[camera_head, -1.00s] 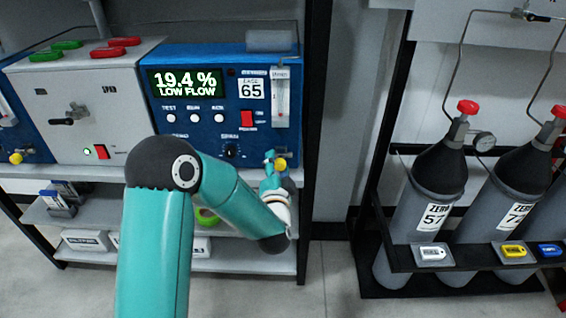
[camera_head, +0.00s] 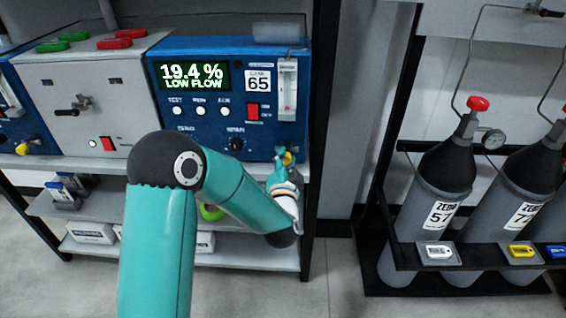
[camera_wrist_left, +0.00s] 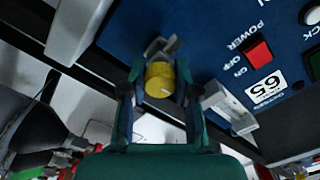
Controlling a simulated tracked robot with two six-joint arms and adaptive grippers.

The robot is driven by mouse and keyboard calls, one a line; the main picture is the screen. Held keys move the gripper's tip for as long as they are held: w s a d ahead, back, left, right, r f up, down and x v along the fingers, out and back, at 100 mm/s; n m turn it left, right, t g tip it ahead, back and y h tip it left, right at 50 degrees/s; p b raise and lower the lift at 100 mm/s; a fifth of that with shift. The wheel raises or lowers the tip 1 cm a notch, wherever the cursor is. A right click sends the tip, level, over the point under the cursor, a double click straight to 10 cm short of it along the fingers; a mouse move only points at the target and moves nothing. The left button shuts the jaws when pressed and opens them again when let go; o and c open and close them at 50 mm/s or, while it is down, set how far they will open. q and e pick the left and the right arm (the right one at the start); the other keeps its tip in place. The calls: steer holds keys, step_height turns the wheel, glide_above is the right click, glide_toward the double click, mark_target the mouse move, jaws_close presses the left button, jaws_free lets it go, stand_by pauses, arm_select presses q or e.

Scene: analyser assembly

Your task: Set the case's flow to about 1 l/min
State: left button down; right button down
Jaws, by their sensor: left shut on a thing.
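The blue analyser case (camera_head: 205,132), labelled 65, stands on the shelf. Its display (camera_head: 188,76) reads 19.4 % LOW FLOW. A clear upright flow meter (camera_head: 288,88) is on its right side; its float is too small to read. Below the meter, at the lower right of the case, is the yellow knob (camera_head: 288,158), partly hidden by my left gripper (camera_head: 283,160). In the left wrist view the yellow knob (camera_wrist_left: 159,80) sits between the two fingers of my left gripper (camera_wrist_left: 159,72), which is shut on it. My right gripper is not in view.
A grey case (camera_head: 85,105) with red and green pieces on top stands to the left. Grey gas cylinders (camera_head: 440,195) with red valves stand in a black rack at the right. Floor between shelf and rack is clear.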

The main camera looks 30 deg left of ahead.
arm_select(q)
steer(key=n+b, duration=1.2)
steer(key=shift+f+b, duration=0.15)
steer(key=shift+b, duration=0.15)
steer(key=n+b, duration=0.3)
steer(key=shift+n, duration=0.4)
steer(key=n+b, duration=0.3)
steer(key=shift+s+a+n, duration=0.1)
steer(key=shift+a+n, duration=0.05)
steer(key=shift+n, duration=0.25)
steer(key=n+b, duration=0.2)
steer(key=n, duration=0.1)
steer(key=shift+b, duration=0.4)
steer(key=shift+a+n+b, duration=0.1)
steer(key=shift+n+b, duration=0.8)
steer(key=shift+n, duration=0.7)
